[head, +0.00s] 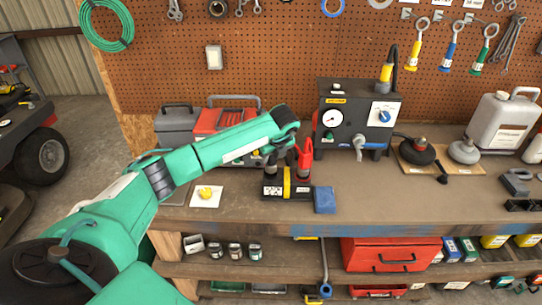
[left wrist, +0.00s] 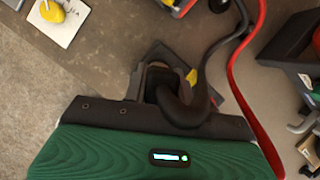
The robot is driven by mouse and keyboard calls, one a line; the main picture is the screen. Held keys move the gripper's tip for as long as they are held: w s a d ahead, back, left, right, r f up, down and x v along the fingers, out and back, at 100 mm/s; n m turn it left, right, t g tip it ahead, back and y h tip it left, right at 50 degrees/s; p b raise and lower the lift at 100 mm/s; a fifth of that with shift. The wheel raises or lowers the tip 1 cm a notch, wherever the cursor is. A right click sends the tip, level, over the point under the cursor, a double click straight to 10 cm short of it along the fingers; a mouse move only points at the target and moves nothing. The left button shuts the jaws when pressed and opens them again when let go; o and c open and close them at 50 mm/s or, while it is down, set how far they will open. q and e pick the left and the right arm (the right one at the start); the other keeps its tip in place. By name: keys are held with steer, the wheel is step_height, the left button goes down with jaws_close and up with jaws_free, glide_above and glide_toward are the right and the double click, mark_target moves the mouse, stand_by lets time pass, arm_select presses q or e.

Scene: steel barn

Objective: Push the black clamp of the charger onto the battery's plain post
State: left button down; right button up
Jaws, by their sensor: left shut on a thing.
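The battery (head: 273,190) is a black block with a yellow band, lying on the workbench near its front edge. A red clamp (head: 305,157) stands upright at its right end. My left gripper (head: 284,132) is over the battery's left part, pointing down and shut on the black clamp (head: 270,163). The clamp is upright at the battery's left end; I cannot tell whether it touches the post, which is hidden. In the left wrist view the black cable (left wrist: 206,88) curves from the clamp beside the red cable (left wrist: 236,82). My right gripper is not in view.
A blue block (head: 324,200) sits right of the battery. A dark gauge unit (head: 345,105) stands behind. A yellow item on a white card (head: 206,194) lies left.

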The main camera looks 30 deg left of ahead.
arm_select(q)
steer(key=shift+f+b, duration=0.45)
steer(key=shift+f, duration=0.2)
steer(key=c, duration=1.1)
jaws_free()
steer(key=shift+o, duration=0.2)
steer(key=shift+d+r, duration=0.1)
steer(key=shift+r, duration=0.1)
steer(key=b+v, duration=0.4)
steer(key=v, duration=0.9)
steer(key=shift+r, duration=0.15)
steer(key=shift+s+d+r, duration=0.1)
steer(key=shift+s, duration=0.05)
